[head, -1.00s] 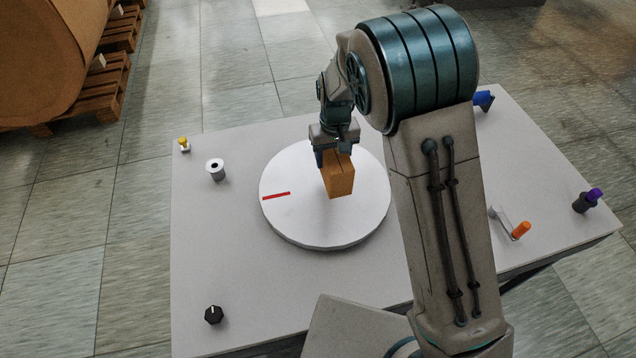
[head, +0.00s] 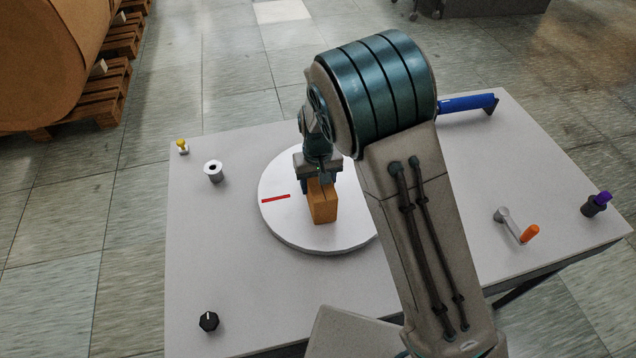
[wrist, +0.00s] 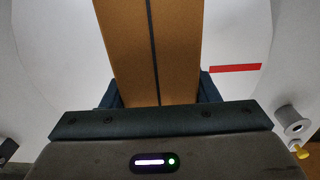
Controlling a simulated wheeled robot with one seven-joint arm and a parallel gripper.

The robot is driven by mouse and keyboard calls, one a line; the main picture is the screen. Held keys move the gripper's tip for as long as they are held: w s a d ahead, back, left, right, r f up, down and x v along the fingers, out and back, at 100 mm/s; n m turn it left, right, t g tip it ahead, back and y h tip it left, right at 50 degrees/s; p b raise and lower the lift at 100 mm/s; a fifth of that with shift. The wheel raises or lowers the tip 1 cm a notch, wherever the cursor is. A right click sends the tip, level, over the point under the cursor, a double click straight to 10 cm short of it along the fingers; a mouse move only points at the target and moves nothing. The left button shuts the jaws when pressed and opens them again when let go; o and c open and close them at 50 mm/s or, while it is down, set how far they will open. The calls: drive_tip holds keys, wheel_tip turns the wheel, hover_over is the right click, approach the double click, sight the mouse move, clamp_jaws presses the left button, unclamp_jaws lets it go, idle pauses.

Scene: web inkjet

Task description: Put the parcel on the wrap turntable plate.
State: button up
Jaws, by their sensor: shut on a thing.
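The parcel (head: 323,207) is a brown box with a dark stripe along its top. The wrap turntable plate (head: 284,222) is a white disc with a red mark near its left edge. My gripper (head: 319,186) is shut on the parcel from above. The parcel is upright over the plate's middle to front part in the head view; I cannot tell whether its underside touches the plate. In the wrist view the parcel (wrist: 180,45) lies between the two fingers, with the plate (wrist: 55,75) on both sides. My arm hides the plate's right edge.
On the table (head: 260,305) stand a white spool (head: 214,171), a yellow-topped piece (head: 182,146), a black knob (head: 208,321), an orange-handled crank (head: 518,227), a purple-capped piece (head: 597,203) and a blue roller (head: 466,103).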

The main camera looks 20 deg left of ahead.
drive_tip(key=shift+f, duration=0.1)
drive_tip(key=o, duration=1.4)
drive_tip(key=shift+c, duration=0.2)
wheel_tip(320, 180, up, 11)
drive_tip(key=p, duration=0.6)
drive_tip(key=shift+d+r+p, duration=0.1)
drive_tip(key=shift+r+p, duration=0.2)
drive_tip(key=shift+r, duration=0.45)
drive_tip(key=s+d+r+m+t+y, duration=0.1)
drive_tip(key=s+d+r+m+t, duration=0.15)
drive_tip(key=d+r, duration=1.4)
drive_tip(key=s+d+r+m+t+h, duration=0.1)
drive_tip(key=s+d+r+m+t, duration=0.1)
drive_tip(key=s+d, duration=1.2)
drive_tip(key=shift+s+d+r+m, duration=0.3)
drive_tip(key=shift+r+m, duration=0.25)
drive_tip(key=shift+m, duration=0.4)
